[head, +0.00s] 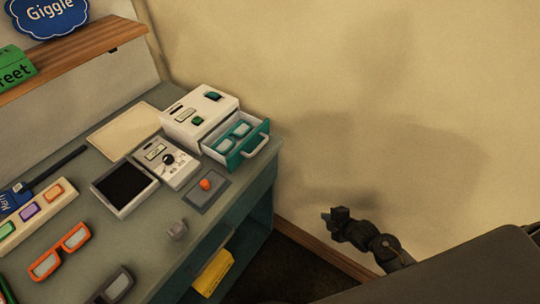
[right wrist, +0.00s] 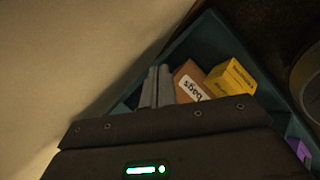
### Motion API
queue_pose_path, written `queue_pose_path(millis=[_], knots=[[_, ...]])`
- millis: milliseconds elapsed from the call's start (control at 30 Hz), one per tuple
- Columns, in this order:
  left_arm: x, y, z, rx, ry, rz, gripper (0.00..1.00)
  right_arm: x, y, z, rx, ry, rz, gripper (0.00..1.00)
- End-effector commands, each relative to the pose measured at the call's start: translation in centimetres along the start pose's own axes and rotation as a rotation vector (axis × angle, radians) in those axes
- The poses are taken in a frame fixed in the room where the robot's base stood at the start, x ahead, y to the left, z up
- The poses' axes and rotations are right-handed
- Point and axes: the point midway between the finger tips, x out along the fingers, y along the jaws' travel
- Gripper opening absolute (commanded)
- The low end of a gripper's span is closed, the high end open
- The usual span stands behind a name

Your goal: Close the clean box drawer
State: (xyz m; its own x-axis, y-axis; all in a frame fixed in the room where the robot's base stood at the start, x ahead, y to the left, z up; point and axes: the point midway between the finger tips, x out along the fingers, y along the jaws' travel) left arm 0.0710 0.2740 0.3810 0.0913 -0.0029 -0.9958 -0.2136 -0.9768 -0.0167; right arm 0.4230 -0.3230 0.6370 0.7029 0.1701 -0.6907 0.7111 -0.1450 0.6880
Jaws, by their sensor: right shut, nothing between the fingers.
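The white clean box (head: 203,108) stands at the far right corner of the table in the head view. Teal-framed glasses (head: 235,132) lie inside the drawer. My right gripper (head: 330,215) is to the right of and below the drawer, off the table and well apart from the handle. In the right wrist view its fingers (right wrist: 155,85) are together with nothing between them. My left gripper is out of view.
A control box (head: 165,162), a dark-topped tray (head: 125,187), an orange button on a grey pad (head: 206,192) and orange glasses (head: 60,251) are on the table. Below, a shelf holds a yellow box (right wrist: 231,78) and a brown "bags" box (right wrist: 190,82). A wall stands behind.

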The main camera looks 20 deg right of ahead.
Motion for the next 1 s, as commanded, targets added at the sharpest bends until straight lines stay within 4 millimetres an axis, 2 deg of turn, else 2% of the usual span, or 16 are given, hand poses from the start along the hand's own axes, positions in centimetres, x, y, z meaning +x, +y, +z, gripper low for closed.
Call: queue_pose_path(millis=[33,100,200,300,433,500,600,800,1000], knots=[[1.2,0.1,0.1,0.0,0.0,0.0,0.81,-1.2,4.8,-1.3,-0.198,0.041,0.087,0.0],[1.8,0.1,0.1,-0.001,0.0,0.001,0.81,-4.0,10.7,-3.7,-0.509,0.082,0.207,0.0],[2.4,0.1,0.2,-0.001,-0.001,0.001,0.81,-8.2,16.6,-7.0,-0.942,0.11,0.375,0.0],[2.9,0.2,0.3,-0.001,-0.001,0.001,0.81,-12.3,20.1,-10.3,-1.327,0.107,0.53,0.0],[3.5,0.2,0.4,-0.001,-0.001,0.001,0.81,-16.8,22.0,-13.9,-1.729,0.075,0.697,0.0],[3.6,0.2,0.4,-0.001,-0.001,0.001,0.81,-18.4,22.3,-15.1,-1.87,0.057,0.758,0.0],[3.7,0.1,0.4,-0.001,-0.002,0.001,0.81,-19.7,22.5,-16.1,-1.985,0.037,0.808,0.0],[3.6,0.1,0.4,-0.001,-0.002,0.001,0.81,-20.0,22.6,-16.5,-2.024,0.029,0.825,0.0],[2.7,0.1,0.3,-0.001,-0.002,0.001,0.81,-18.7,23.4,-17.6,-2.015,0.027,0.826,0.0]])
